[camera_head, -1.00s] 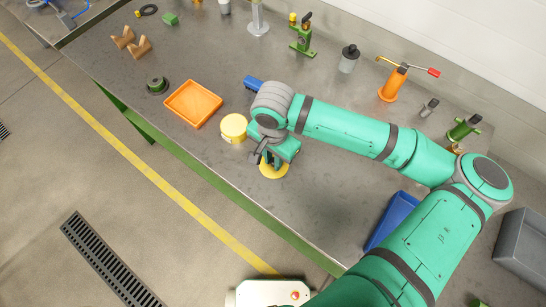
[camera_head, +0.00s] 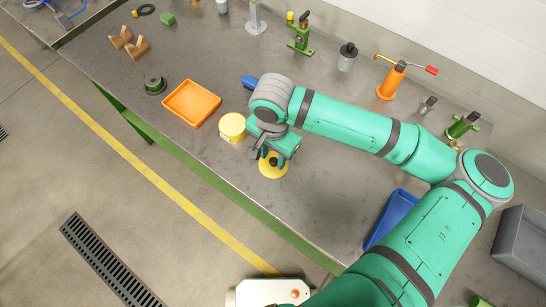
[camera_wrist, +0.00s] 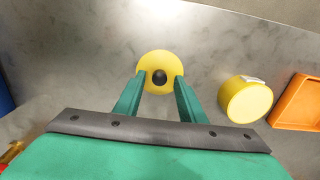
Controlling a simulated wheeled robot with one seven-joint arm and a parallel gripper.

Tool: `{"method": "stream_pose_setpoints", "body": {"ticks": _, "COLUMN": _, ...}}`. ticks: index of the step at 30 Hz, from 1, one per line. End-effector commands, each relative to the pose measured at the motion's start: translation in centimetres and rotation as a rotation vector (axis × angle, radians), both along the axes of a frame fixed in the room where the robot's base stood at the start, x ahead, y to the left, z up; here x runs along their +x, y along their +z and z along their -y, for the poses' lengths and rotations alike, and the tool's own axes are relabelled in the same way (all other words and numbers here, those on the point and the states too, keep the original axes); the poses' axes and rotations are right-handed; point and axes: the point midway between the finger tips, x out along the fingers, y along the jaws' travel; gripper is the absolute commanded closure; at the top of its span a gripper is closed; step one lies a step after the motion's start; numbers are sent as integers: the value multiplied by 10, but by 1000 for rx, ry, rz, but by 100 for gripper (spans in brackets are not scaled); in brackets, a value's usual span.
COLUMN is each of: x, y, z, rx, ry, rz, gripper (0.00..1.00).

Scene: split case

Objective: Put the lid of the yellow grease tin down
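The yellow lid (camera_head: 272,172), a round disc with a black knob, lies on the grey bench under my gripper (camera_head: 265,158). In the wrist view the lid (camera_wrist: 158,61) appears flat, its knob between and beyond the two fingertips. My gripper (camera_wrist: 160,77) is open, with a gap on each side of the knob. The yellow grease tin (camera_head: 232,127) stands on the bench beside the lid, to its upper left in the head view. It also shows in the wrist view (camera_wrist: 246,102), to the right of the lid and apart from it.
An orange tray (camera_head: 192,103) lies just beyond the tin. A blue bin (camera_head: 391,219) is at the right near the bench's front edge. Bare bench lies between lid and blue bin.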

Motion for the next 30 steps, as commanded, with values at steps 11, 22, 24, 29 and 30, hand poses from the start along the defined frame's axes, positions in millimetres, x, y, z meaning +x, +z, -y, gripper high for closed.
{"method": "stream_pose_setpoints", "body": {"ticks": 11, "x": 0, "y": 75, "z": 0, "rx": 0, "ry": 2, "rz": 2, "gripper": 63}}
{"method": "stream_pose_setpoints", "body": {"ticks": 22, "x": 0, "y": 104, "z": 0, "rx": 0, "ry": 1, "rz": 1, "gripper": 63}}
{"method": "stream_pose_setpoints", "body": {"ticks": 24, "x": 0, "y": 104, "z": 0, "rx": 0, "ry": 1, "rz": 1, "gripper": 63}}
{"method": "stream_pose_setpoints", "body": {"ticks": 29, "x": 0, "y": 104, "z": 0, "rx": -1, "ry": 0, "rz": 1, "gripper": 63}}
{"method": "stream_pose_setpoints", "body": {"ticks": 30, "x": 0, "y": 104, "z": 0, "rx": -1, "ry": 0, "rz": 1, "gripper": 63}}
